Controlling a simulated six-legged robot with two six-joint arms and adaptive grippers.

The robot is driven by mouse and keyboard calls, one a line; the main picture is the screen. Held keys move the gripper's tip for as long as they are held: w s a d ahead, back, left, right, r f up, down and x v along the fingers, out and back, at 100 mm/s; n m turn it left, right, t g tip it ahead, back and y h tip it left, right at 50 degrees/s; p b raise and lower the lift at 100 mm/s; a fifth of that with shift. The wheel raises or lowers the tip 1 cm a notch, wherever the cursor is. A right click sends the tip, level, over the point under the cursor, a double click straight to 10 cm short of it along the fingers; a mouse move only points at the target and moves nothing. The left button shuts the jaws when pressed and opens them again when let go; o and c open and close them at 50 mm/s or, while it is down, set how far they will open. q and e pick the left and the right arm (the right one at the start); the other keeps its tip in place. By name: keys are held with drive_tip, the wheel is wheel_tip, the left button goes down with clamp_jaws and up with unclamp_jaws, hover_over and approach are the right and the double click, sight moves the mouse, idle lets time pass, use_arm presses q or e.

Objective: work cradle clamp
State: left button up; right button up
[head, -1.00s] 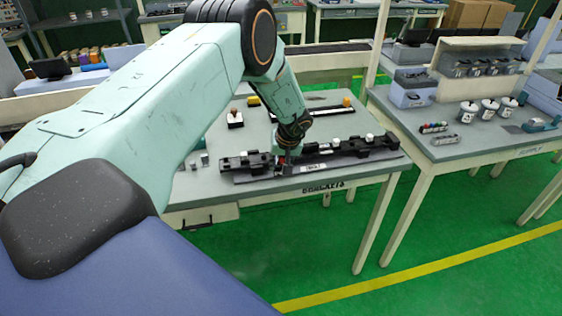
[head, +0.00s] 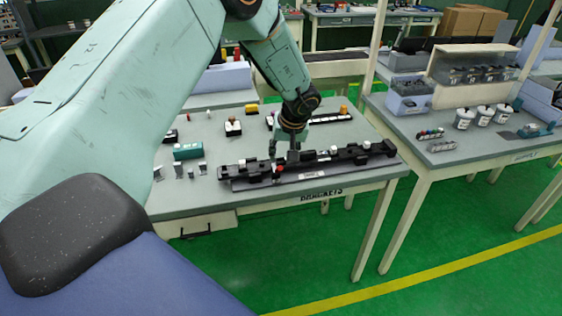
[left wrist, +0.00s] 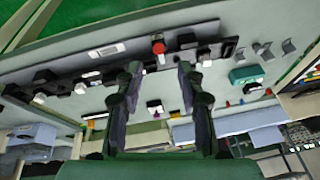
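A long black cradle (head: 345,156) lies along the front of the bench, with white knobs and one red-topped knob (head: 280,168) on it. My left gripper (head: 283,153) points down at the cradle, just behind the red knob. In the left wrist view its two fingers (left wrist: 158,72) are apart with nothing held between them. The red knob (left wrist: 158,47) shows beyond the gap between the fingertips. I cannot tell whether a finger touches the cradle. My right gripper is in neither view.
A green box (head: 188,151) and small grey brackets stand on the bench left of the cradle. A white-topped block (head: 233,127) stands behind it. A second bench (head: 470,150) at the right carries white pots (head: 464,118). The bench front between is clear.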

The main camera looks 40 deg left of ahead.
use_arm(q)
drive_tip(key=shift+v, duration=1.2)
